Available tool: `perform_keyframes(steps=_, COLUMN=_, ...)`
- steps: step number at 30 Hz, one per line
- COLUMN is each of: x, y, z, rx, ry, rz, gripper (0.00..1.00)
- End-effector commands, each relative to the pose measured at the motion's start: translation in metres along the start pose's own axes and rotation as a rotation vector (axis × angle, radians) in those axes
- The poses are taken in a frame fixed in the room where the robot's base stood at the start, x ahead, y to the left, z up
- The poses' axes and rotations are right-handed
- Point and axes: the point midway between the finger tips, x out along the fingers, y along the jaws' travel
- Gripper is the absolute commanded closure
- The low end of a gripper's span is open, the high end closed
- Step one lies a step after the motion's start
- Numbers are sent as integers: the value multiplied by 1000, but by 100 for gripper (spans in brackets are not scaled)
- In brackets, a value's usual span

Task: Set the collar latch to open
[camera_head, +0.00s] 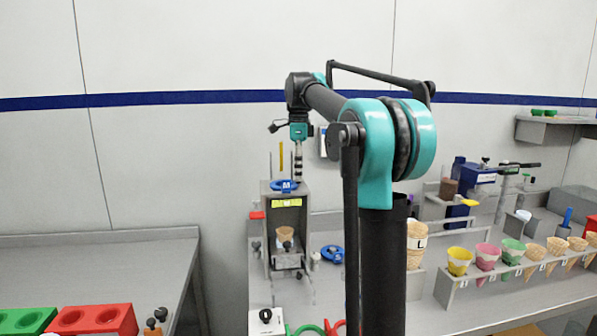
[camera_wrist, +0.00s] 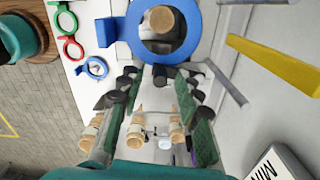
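In the head view, a blue collar marked M (camera_head: 287,186) sits on top of a grey upright frame (camera_head: 266,225). In the wrist view, the blue collar (camera_wrist: 135,25) is a ring around a tan round piece (camera_wrist: 164,19). A short dark peg (camera_wrist: 160,76) shows at its lower edge; I cannot tell whether this is the latch, or its setting. My gripper (camera_wrist: 160,84) has its two green-padded fingers apart, with the dark peg showing between their tips. I cannot tell whether they touch it. In the head view, my gripper (camera_head: 298,168) hangs just above the collar.
A cone (camera_head: 285,234) stands inside the frame. Loose blue (camera_head: 332,254), green (camera_head: 305,330) and red (camera_head: 336,328) rings lie near it. A yellow bar (camera_wrist: 275,65) rises close beside my gripper. A rack of cones (camera_head: 520,262) stands right; red (camera_head: 95,319) and green blocks lie left.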

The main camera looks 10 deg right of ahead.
Motion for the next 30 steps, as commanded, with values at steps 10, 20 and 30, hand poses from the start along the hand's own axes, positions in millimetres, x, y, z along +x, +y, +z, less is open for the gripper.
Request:
perform_keyframes(steps=10, x=0, y=0, z=0, rx=0, ry=0, rz=0, gripper=92)
perform_keyframes(steps=20, x=0, y=0, z=0, rx=-4, ry=0, rz=0, gripper=100)
perform_keyframes(steps=30, x=-1, y=-1, z=-7, rx=-124, ry=0, rz=0, gripper=100)
